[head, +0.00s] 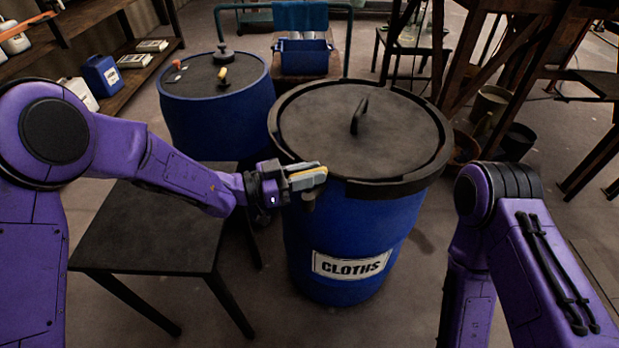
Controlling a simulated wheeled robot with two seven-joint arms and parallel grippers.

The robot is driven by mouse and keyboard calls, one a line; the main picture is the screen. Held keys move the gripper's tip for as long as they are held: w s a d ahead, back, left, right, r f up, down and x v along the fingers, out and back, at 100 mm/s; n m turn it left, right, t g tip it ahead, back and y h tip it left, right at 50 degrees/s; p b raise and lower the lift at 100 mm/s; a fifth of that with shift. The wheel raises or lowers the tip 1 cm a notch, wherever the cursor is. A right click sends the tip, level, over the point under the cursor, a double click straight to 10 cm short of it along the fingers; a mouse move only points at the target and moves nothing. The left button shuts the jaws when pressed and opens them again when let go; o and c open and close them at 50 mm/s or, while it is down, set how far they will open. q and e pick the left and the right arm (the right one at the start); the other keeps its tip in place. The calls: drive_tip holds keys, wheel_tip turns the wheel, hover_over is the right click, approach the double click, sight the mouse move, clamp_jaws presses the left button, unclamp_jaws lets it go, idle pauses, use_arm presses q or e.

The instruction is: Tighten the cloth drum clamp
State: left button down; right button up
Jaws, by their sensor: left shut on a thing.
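The cloth drum (350,245) is a blue barrel with a white label reading CLOTHS. A dark lid (320,125) with an upright handle (359,115) lies on its top. A black clamp ring (400,188) runs around the rim. My left gripper (308,181) is at the drum's front left, just below the rim, shut on a small part with a yellow-grey top, which looks like the clamp's lever. The jaws hide most of that part. My right arm comes in at the lower right, and its gripper is out of the picture.
A second blue drum (215,115) with small tools on its lid stands behind left. A dark low table (150,230) stands at the front left, under my left arm. A blue crate (305,58) is behind. Buckets (490,105) and wooden beams fill the right back.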

use_arm(q)
drive_tip(key=m+g, duration=0.1)
drive_tip(key=m+g+b, duration=0.1)
drive_tip(key=g, duration=0.1)
drive_tip(key=m+g+b, duration=0.1)
drive_tip(key=shift+f+g+h, duration=0.25)
drive_tip(key=shift+g+h, duration=0.05)
drive_tip(key=shift+h, duration=0.1)
drive_tip(key=m+g+b, duration=0.2)
drive_tip(key=g, duration=0.2)
drive_tip(key=shift+m, duration=0.3)
drive_tip(key=m+g+y+b, duration=0.1)
drive_tip(key=m+g+b, duration=0.1)
drive_tip(key=g+b, duration=0.1)
drive_tip(key=shift+s+m+g, duration=0.1)
drive_tip(key=shift+m+g, duration=0.3)
drive_tip(key=shift+g, duration=0.1)
drive_tip(key=shift+r+m+g+y+b, duration=0.2)
drive_tip(key=shift+m+g+y+b, duration=0.45)
drive_tip(key=shift+g, duration=0.35)
drive_tip(key=shift+r, duration=0.1)
drive_tip(key=c, duration=1)
unclamp_jaws()
drive_tip(key=shift+o, duration=0.2)
drive_tip(key=shift+a, duration=0.1)
